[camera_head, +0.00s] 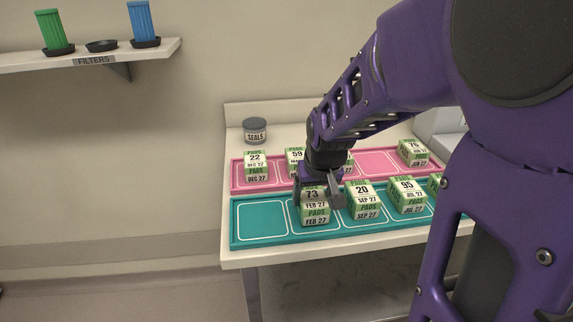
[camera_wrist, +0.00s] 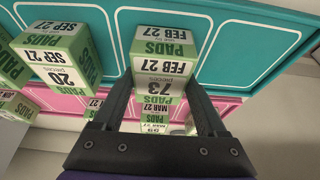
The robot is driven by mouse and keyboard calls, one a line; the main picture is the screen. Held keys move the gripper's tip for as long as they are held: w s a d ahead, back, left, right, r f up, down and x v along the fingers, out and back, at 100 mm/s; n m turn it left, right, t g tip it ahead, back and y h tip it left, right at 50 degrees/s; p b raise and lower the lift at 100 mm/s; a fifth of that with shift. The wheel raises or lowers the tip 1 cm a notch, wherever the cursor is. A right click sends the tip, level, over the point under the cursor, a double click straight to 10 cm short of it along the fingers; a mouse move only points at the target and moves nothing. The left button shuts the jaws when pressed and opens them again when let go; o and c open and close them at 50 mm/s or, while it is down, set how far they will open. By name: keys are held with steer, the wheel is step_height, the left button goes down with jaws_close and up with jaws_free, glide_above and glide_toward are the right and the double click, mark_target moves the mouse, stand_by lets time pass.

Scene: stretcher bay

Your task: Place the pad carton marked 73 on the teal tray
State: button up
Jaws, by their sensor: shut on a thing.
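The pad carton marked 73 (camera_head: 316,213) is white and green, with FEB 27 on it. It is upright at the second compartment from the left of the teal tray (camera_head: 234,229). Whether its base touches the tray or is slightly above it I cannot tell. My gripper (camera_head: 321,194) comes from above and behind, shut on this carton. In the wrist view the carton (camera_wrist: 165,52) sits between the two fingertips (camera_wrist: 160,88), with the teal tray (camera_wrist: 245,50) beneath it.
Carton 20 (camera_head: 363,201) stands close to the right, then carton 95 (camera_head: 407,195). The leftmost teal compartment is bare. Behind, the pink tray (camera_head: 236,176) holds cartons 22 (camera_head: 256,167), 59 (camera_head: 294,161) and 76 (camera_head: 412,152). A grey-lidded tin (camera_head: 255,131) stands farther back.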

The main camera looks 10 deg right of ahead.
steer(key=shift+f, duration=0.1)
steer(key=shift+f, duration=0.15)
steer(key=o, duration=1.5)
